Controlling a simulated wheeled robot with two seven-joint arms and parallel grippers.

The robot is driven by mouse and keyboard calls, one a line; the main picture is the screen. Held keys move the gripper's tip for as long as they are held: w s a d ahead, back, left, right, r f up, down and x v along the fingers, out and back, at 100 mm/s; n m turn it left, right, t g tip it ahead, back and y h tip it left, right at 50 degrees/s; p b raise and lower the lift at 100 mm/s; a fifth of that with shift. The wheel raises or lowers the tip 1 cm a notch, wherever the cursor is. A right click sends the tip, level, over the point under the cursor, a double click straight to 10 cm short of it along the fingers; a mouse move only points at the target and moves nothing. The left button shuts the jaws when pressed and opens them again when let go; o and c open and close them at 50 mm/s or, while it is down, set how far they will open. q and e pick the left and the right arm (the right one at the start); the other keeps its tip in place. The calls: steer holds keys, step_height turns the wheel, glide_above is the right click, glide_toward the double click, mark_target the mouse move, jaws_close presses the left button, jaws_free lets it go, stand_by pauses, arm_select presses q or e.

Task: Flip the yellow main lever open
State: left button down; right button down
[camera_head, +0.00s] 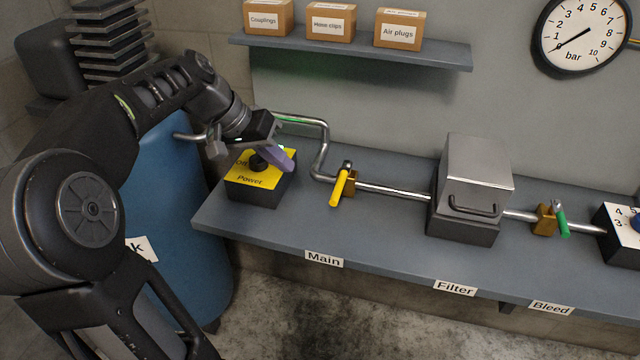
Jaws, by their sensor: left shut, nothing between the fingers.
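The yellow main lever (340,187) sits on a brass valve (348,188) on the steel pipe, above the "Main" label (324,258). The lever points toward the bench front, across the pipe. My left gripper (284,162) is shut and empty over the yellow and black "Power" switch box (255,190), left of the lever and apart from it. It hides part of the box's top; a black knob shows beside it. My right gripper is not in view.
A metal filter box (474,180) with a handle stands right of the main valve. A green bleed lever (560,222) is farther right. A bent pipe (322,150) rises between switch box and lever. A shelf (350,50) with cartons and a bar gauge (582,35) are above.

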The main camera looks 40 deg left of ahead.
mark_target(341, 182)
arm_select(q)
steer(key=w+d+f+p, duration=0.1)
steer(key=w+d+f, duration=0.3)
steer(key=f, duration=0.3)
steer(key=shift+w+d+p, duration=0.35)
steer(key=shift+w+d, duration=0.05)
steer(key=shift+d, duration=0.5)
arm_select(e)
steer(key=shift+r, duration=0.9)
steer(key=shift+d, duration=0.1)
